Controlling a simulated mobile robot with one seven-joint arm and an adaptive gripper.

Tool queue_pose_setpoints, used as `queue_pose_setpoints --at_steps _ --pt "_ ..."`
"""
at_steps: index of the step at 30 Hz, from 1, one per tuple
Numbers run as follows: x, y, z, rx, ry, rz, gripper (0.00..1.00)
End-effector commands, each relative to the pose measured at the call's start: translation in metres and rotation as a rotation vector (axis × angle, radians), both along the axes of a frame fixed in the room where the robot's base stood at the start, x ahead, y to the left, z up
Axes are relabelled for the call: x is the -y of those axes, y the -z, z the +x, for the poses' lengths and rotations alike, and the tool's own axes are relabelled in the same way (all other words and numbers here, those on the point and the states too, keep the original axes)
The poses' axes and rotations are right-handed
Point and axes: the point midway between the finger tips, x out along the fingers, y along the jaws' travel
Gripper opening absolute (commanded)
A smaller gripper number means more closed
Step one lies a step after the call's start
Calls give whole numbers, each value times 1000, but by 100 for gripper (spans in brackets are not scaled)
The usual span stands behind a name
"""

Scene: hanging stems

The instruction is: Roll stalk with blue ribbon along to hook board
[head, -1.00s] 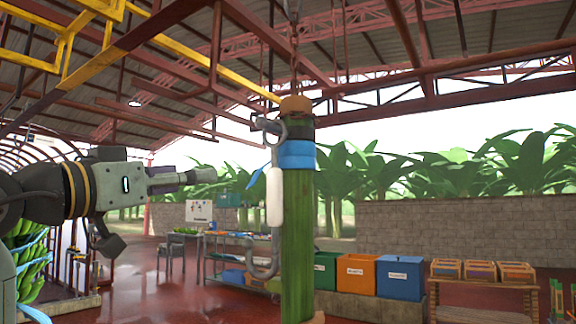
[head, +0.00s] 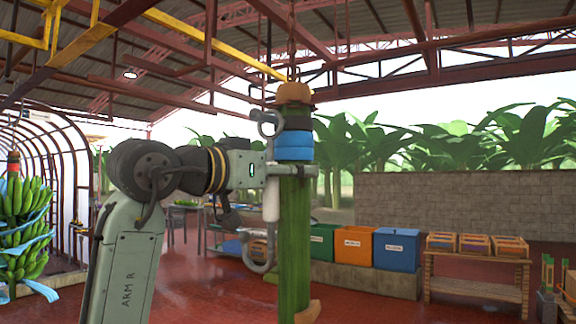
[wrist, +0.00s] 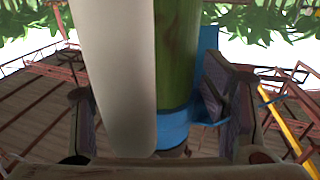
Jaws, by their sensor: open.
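The thick green stalk (head: 295,235) hangs upright from the overhead rail, with a blue ribbon (head: 294,147) around its upper part. A grey hooked bar with a white sleeve (head: 271,205) hangs along its left side. My gripper (head: 296,171) is open at the stalk, just below the ribbon. In the wrist view, the white sleeve (wrist: 118,75) and green stalk (wrist: 176,60) stand between the spread fingers of my gripper (wrist: 153,105). The blue ribbon (wrist: 178,128) shows near the right finger; contact cannot be told. I cannot make out the hook board in the current views.
A banana bunch with blue ribbons (head: 24,220) hangs at the left. Green, orange (head: 354,246) and blue (head: 397,249) bins stand behind the stalk. A wooden bench with crates (head: 474,265) stands at the right. Yellow rail beams (head: 190,45) run overhead. The red floor between is open.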

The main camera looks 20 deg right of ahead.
Motion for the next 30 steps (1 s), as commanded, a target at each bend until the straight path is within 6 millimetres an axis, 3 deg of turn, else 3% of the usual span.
queue_pose_setpoints --at_steps 9,30 --pt "2 0 1 0 0 -1 67" --pt "2 0 1 0 -1 -1 20"
